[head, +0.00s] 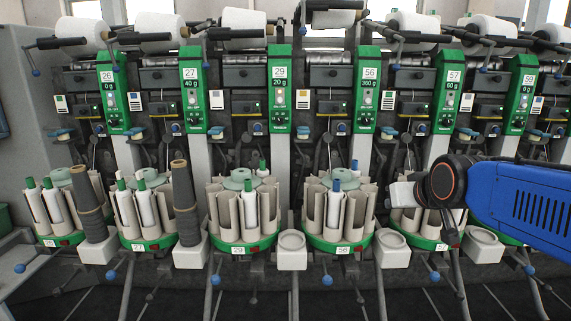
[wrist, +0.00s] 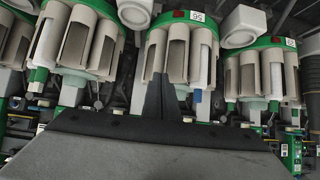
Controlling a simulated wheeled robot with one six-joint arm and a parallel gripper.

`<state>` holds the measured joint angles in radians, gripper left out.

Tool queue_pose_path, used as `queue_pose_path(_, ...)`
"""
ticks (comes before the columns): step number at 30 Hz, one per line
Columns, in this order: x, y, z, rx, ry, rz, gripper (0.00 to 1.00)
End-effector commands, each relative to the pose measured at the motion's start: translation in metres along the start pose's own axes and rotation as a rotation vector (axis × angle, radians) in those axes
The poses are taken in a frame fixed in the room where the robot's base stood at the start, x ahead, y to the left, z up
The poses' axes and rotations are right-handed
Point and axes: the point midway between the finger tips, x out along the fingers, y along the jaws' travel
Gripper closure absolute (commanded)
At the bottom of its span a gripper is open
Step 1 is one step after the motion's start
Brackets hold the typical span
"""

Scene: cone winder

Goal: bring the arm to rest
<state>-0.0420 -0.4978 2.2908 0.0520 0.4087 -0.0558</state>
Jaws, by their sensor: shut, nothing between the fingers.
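My blue arm comes in from the right in the head view, with its dark round wrist joint in front of the winder. My gripper (head: 402,194) is at its left end, before the magazine of the unit marked 57. In the wrist view the dark fingers of my gripper (wrist: 161,90) are together, with nothing between them. They overlap the magazine marked 56 (wrist: 195,17) in the picture; whether they touch it I cannot tell.
A row of round magazines (head: 243,249) with white tubes stands along the winder. Empty white cups (head: 292,250) sit between magazines. Thin levers with blue knobs (head: 327,281) stick out in front. White yarn packages (head: 245,22) lie above.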

Motion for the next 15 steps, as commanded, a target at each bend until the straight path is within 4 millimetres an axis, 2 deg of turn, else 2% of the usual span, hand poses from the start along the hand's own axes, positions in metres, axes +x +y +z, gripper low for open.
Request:
queue_pose_path(1,-0.012,0.002,0.03,0.004,-0.054,0.003,1.0)
queue_pose_path(3,-0.026,0.004,0.07,0.009,-0.136,0.009,1.0)
queue_pose_path(9,-0.067,0.008,0.179,0.027,-0.355,0.026,1.0)
queue_pose_path(12,-0.083,0.009,0.219,0.034,-0.437,0.034,1.0)
queue_pose_path(15,-0.094,0.01,0.245,0.039,-0.492,0.041,1.0)
